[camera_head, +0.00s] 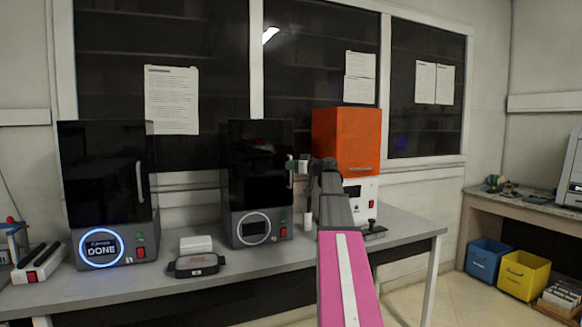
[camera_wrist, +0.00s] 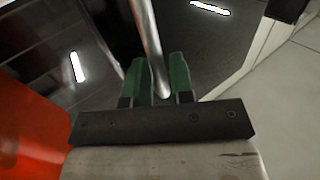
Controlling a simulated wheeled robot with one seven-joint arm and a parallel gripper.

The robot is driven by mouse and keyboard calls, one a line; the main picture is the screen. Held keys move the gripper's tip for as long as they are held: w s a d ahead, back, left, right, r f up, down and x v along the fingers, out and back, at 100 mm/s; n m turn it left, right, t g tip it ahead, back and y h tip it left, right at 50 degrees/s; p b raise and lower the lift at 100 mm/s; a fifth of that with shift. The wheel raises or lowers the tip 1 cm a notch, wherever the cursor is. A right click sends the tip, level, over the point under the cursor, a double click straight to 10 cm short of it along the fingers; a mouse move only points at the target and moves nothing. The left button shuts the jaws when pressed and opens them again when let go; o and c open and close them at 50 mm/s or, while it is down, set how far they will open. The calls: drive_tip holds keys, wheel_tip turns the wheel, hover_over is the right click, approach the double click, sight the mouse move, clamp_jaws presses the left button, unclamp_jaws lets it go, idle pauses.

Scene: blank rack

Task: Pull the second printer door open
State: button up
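The second printer (camera_head: 257,225) stands mid-table. It has a grey base with a round dial and a glossy black door (camera_head: 250,160) that looks closed in the head view. Its silver door handle (camera_wrist: 148,40) is a bar near the door's right edge. My gripper (camera_head: 297,166) reaches the handle from the right, with my pink arm in front. In the wrist view, the green fingers of my gripper (camera_wrist: 160,75) lie on either side of the bar, close against it, and look shut on it. The head view shows the handle only partly.
The first printer (camera_head: 106,180) stands left with a lit "DONE" ring. An orange-topped machine (camera_head: 346,138) stands close at the right and also shows in the wrist view (camera_wrist: 30,130). A dark scraper-like item (camera_head: 196,265) and white box (camera_head: 196,244) lie between the printers.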

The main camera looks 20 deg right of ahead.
drive_tip(key=shift+w+a, duration=0.25)
clamp_jaws()
